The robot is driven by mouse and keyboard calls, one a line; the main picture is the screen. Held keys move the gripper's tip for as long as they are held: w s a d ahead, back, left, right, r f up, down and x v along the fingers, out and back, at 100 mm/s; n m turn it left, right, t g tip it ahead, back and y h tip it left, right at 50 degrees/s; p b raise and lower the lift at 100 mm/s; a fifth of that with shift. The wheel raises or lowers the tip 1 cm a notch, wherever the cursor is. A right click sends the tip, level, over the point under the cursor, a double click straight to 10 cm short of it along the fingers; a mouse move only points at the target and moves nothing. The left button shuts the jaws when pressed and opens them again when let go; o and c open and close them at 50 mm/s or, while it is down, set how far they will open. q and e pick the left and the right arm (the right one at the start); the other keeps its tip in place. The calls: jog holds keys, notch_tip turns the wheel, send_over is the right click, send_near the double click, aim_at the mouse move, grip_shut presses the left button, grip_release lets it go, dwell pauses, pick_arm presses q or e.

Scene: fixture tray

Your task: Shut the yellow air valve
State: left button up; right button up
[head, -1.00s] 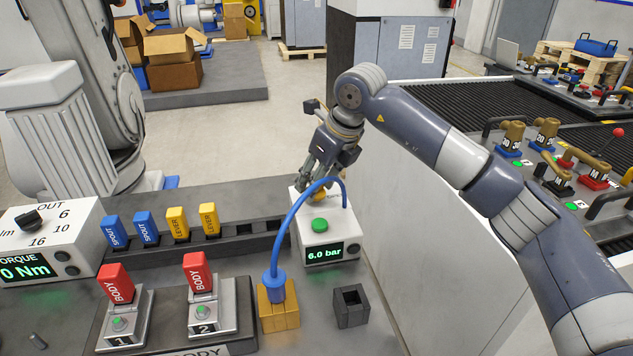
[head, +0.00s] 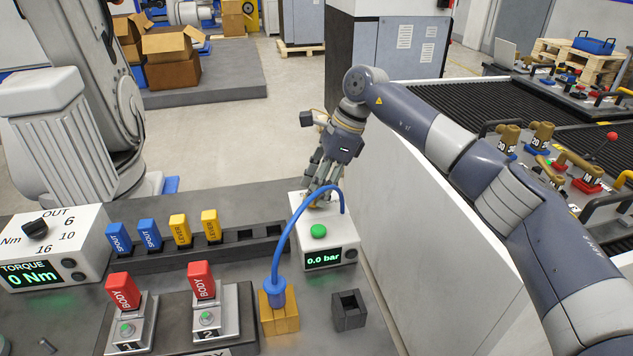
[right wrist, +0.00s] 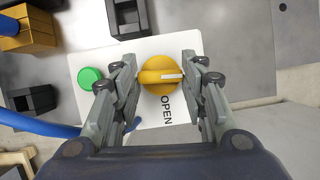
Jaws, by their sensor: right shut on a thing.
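The yellow air valve (right wrist: 155,72) is a round knob on top of the white air box (head: 336,236). In the right wrist view its white mark points right, at an angle to the printed word OPEN. My right gripper (right wrist: 160,76) is shut on the knob, one finger on each side. In the head view the gripper (head: 320,190) reaches down onto the back of the box and its fingers mostly hide the valve. The box display (head: 324,256) reads 0.0 bar. My left gripper is not in view.
A green button (head: 319,231) sits in front of the valve. A blue hose (head: 282,232) arches from the box to a blue plug in a brass block (head: 280,318). An empty dark socket (head: 349,310) stands right of it. Red body parts sit in fixtures at left.

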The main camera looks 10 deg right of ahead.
jog(key=shift+n, duration=0.7)
jog(key=o, duration=1.1)
jog(key=shift+c, duration=0.2)
jog(key=shift+r, duration=0.1)
jog(key=v, duration=1.1)
jog(key=shift+w+d+r, duration=0.15)
jog(key=shift+w+r, duration=0.15)
jog(key=shift+r, duration=0.1)
